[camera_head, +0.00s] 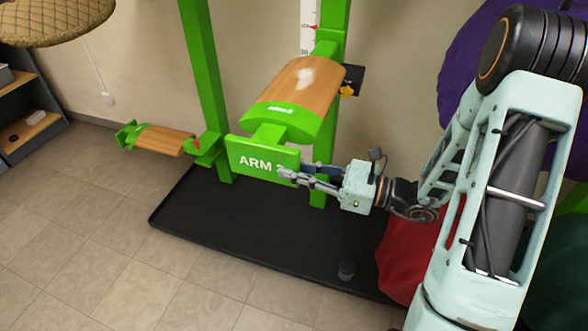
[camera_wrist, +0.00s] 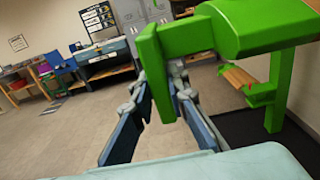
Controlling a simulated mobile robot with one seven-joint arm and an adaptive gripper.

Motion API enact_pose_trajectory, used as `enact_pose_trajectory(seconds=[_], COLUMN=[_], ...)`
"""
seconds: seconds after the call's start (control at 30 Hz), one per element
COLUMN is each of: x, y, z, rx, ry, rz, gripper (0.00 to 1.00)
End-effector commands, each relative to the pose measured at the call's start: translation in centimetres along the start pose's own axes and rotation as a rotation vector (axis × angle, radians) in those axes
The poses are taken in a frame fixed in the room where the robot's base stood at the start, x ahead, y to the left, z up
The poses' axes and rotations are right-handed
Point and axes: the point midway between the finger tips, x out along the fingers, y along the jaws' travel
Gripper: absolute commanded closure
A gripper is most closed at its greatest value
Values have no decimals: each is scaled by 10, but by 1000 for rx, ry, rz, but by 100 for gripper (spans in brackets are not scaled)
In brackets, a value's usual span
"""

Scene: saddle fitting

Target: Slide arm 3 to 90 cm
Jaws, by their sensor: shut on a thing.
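The saddle arm (camera_head: 300,85) has a rounded wooden top with green ends and juts out from a green upright frame. Its green front plate (camera_head: 245,158) reads "ARM"; the digit is mostly hidden by my gripper. My gripper (camera_head: 290,175) is shut on the right edge of this plate. In the wrist view the plate (camera_wrist: 156,70) stands between my two fingers (camera_wrist: 158,100). A yellow knob (camera_head: 347,90) sits right of the wooden top.
A second, lower wooden arm (camera_head: 165,140) reaches left from the left post (camera_head: 205,80). Purple (camera_head: 455,50) and red (camera_head: 400,250) bulky things stand at right. Floor at left is clear.

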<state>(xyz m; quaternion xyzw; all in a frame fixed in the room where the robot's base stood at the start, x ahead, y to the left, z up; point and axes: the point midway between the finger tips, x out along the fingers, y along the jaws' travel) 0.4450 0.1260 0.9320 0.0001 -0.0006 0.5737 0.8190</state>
Motion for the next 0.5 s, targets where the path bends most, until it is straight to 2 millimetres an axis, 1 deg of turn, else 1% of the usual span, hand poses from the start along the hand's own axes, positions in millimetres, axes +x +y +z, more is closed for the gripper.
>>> enact_pose_trajectory(seconds=[0.07,0.13,0.4,0.5], x=[0,0,-1,-1], y=[0,0,0,0], z=[-7,-18,-76,-91], rx=[1,3,6,4], ry=[1,2,6,6], rz=[0,-1,0,0], gripper=[100,100,100,100])
